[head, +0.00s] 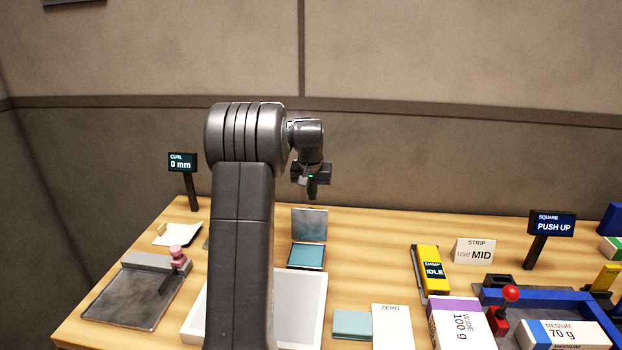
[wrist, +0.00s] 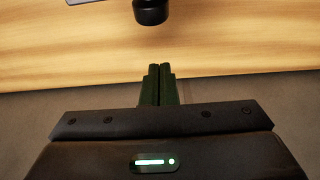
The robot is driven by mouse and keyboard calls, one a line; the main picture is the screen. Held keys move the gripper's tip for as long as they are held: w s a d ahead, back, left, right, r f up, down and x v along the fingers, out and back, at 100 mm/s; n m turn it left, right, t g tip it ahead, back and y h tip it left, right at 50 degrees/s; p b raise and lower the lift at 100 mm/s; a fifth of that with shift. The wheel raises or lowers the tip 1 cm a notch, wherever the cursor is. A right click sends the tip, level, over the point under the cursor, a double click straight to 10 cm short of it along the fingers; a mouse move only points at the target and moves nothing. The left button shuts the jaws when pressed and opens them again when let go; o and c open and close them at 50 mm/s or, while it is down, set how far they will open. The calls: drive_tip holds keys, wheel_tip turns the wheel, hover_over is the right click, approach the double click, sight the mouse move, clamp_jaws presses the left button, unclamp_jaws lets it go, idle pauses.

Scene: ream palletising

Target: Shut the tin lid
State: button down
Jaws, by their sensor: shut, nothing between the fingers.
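The tin (head: 305,256) stands on the table near the middle, with a dark rim and a teal inside. Its grey lid (head: 309,223) stands up at the tin's back edge, open. My gripper (head: 312,194) is in the air above the lid in the head view, pointing down. In the wrist view its two dark fingers (wrist: 160,84) are together with nothing between them. The tin and lid cannot be made out in the wrist view.
A white tray (head: 312,305) and a teal pad (head: 352,324) lie in front of the tin. A yellow damp device (head: 431,268) stands to the right. A dark round thing (wrist: 151,11) shows at the wrist view's top. Bare table lies right of the tin.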

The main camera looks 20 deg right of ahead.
sight(310, 222)
drive_tip(key=s, duration=0.1)
drive_tip(key=s+a, duration=0.2)
drive_tip(key=shift+s+f+p, duration=0.1)
drive_tip(key=shift+f+p, duration=0.3)
drive_tip(key=shift+s+b, duration=0.1)
drive_tip(key=shift+b, duration=0.4)
